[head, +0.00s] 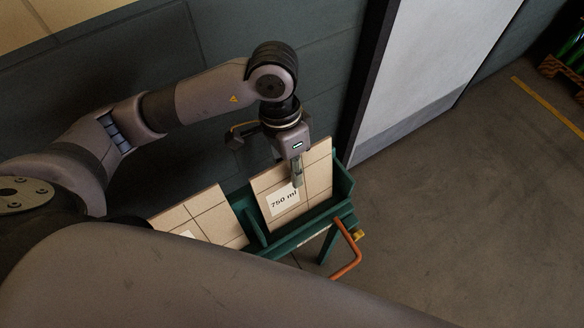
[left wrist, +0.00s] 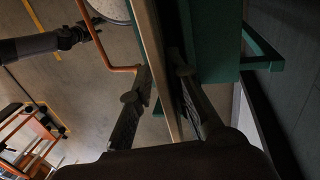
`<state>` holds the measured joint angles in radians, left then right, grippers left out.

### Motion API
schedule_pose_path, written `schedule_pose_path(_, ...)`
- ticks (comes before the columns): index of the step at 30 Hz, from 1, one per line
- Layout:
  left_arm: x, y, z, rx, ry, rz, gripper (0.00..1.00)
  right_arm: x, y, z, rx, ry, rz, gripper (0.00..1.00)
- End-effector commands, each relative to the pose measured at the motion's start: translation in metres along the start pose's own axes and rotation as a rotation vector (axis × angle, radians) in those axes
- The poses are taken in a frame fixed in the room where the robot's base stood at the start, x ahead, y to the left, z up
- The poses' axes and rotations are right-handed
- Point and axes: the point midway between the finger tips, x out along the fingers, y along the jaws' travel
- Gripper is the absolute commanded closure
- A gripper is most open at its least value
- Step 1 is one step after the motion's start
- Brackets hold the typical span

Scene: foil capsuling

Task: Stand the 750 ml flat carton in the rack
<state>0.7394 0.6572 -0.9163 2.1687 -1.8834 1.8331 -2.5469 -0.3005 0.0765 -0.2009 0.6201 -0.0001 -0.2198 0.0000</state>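The 750 ml flat carton (head: 312,183) is a tan panel with a white "750 ml" label. It stands tilted in the right bay of the green rack (head: 287,238). My left gripper (head: 296,180) comes down over its upper edge, one finger in front of the face and the other hidden behind. In the left wrist view the carton (left wrist: 158,65) shows edge-on between the fingers of my left gripper (left wrist: 162,75), which close in on both sides. The carton's lower edge is hidden by the rack's front rail. My right gripper (left wrist: 80,35) shows small and dark in the left wrist view.
Another tan carton (head: 205,218) leans in the rack's left bay, its label partly covered by my arm. An orange handle (head: 349,250) sticks out at the rack's right end. A dark wall (head: 225,50) stands close behind. The floor to the right is clear.

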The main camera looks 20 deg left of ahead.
Motion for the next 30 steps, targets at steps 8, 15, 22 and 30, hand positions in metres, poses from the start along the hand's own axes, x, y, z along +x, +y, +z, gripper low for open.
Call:
schedule_pose_path(8, 0.0, 0.0, 0.0, 0.0, 0.0, 0.0, 0.71, 0.0, 0.003, 0.0, -0.002, 0.0, 0.003, 0.6)
schedule_pose_path(15, -0.004, 0.0, 0.0, 0.0, 0.001, 0.0, 0.71, 0.0, 0.007, -0.001, -0.002, 0.001, 0.008, 0.6)
schedule_pose_path(22, -0.043, -0.001, -0.002, 0.0, 0.006, -0.003, 0.71, 0.0, 0.004, 0.0, -0.001, 0.0, 0.005, 0.6)
schedule_pose_path(30, -0.097, 0.0, -0.001, 0.001, 0.004, -0.002, 0.71, 0.0, 0.003, 0.0, -0.001, 0.0, 0.004, 0.6)
